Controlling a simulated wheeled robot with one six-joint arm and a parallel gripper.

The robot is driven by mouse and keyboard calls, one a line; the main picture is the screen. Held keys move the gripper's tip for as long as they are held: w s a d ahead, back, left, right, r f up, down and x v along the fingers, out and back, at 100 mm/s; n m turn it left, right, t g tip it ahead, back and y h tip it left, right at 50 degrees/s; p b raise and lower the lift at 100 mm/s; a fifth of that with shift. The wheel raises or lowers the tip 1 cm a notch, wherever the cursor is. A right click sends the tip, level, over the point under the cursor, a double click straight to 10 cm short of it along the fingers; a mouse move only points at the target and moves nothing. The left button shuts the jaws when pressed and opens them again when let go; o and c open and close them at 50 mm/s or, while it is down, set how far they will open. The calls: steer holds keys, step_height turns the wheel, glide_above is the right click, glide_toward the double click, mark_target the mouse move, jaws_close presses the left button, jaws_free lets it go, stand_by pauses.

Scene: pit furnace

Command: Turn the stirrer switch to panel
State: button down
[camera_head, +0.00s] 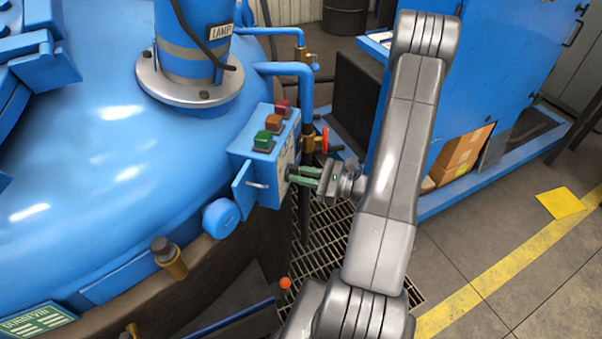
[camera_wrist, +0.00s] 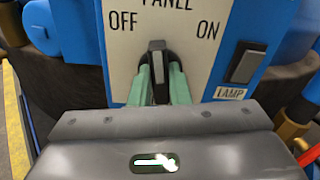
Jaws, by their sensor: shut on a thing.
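The switch knob (camera_wrist: 157,48) is black with a pale pointer on a white plate (camera_wrist: 122,62). The plate reads OFF on the left, PANEL at the top, partly cut off, and ON on the right. The pointer stands about upright, toward PANEL. My gripper (camera_wrist: 158,80) is shut on the knob, with its green fingers on either side of it. In the head view my gripper (camera_head: 297,174) reaches the right face of the blue control box (camera_head: 262,170); the knob is hidden there by the fingers. No stirrer label is visible.
A grey rocker switch (camera_wrist: 245,66) marked LAMP sits right of the plate. Red, orange and green buttons (camera_head: 274,122) top the box. A red valve handle (camera_head: 325,140) and blue pipe (camera_head: 300,72) are close behind my gripper. The blue vessel (camera_head: 120,150) fills the left.

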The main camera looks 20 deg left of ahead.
steer(key=shift+m, duration=0.9)
steer(key=c, duration=1.4)
jaws_free()
steer(key=shift+o, duration=0.2)
steer(key=shift+d, duration=0.1)
steer(key=w+d+b, duration=0.1)
steer(key=d, duration=1.2)
steer(key=shift+w+d+b, duration=0.2)
steer(key=shift+d+b, duration=0.15)
steer(key=shift+b, duration=0.05)
